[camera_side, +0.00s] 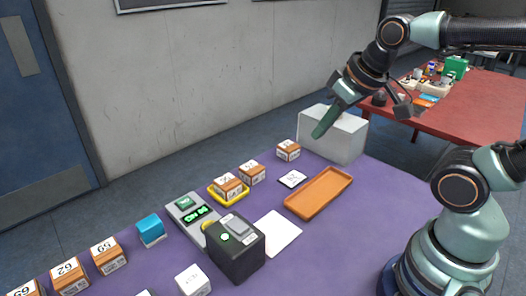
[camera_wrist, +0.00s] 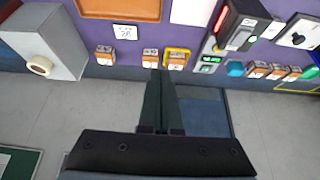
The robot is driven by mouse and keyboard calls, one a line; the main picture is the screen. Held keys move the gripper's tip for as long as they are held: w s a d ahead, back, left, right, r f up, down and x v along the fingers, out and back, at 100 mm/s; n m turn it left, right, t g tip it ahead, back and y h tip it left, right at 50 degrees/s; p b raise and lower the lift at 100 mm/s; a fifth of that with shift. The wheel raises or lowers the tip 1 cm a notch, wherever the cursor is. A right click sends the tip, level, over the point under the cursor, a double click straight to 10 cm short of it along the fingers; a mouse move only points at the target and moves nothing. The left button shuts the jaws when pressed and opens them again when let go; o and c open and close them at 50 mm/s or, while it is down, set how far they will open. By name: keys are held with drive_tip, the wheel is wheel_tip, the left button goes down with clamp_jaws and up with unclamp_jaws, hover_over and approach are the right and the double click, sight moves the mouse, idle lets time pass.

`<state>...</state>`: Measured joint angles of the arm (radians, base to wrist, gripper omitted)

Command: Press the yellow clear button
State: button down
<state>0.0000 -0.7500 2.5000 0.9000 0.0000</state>
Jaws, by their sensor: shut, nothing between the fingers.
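A small yellow button (camera_side: 207,226) shows in the side view at the near end of the grey scanner unit (camera_side: 184,208), partly hidden by the black box. The black box (camera_side: 236,255) has a green button and a grey block on top; it also shows in the wrist view (camera_wrist: 238,22). My gripper (camera_side: 318,134) is shut and empty, high over the far end of the table, well apart from the yellow button. In the wrist view its closed fingers (camera_wrist: 160,74) point toward the row of labelled boxes.
A yellow-rimmed tray (camera_side: 216,195) holds a brown labelled box. Other brown boxes (camera_side: 252,172), a blue box (camera_side: 151,229), a white cube (camera_side: 193,280) and an orange tray (camera_side: 320,193) stand on the purple table. A large white box (camera_side: 348,140) is below my gripper.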

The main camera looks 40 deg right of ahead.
drive_tip(key=w+a+g, duration=0.3)
drive_tip(key=w+a, duration=0.6)
drive_tip(key=w, duration=0.1)
drive_tip(key=w+a+f+g, duration=0.1)
drive_tip(key=w+a+f, duration=0.1)
drive_tip(key=a, duration=0.3)
drive_tip(key=w+a+f+g, duration=0.1)
drive_tip(key=w+a+f, duration=0.1)
drive_tip(key=a+f, duration=0.3)
drive_tip(key=shift+w+a+g, duration=0.15)
drive_tip(key=shift+w+g, duration=0.15)
drive_tip(key=shift+w, duration=0.05)
drive_tip(key=shift+f, duration=0.2)
wheel_tip(320, 180, down, 14)
drive_tip(key=shift+r, duration=0.1)
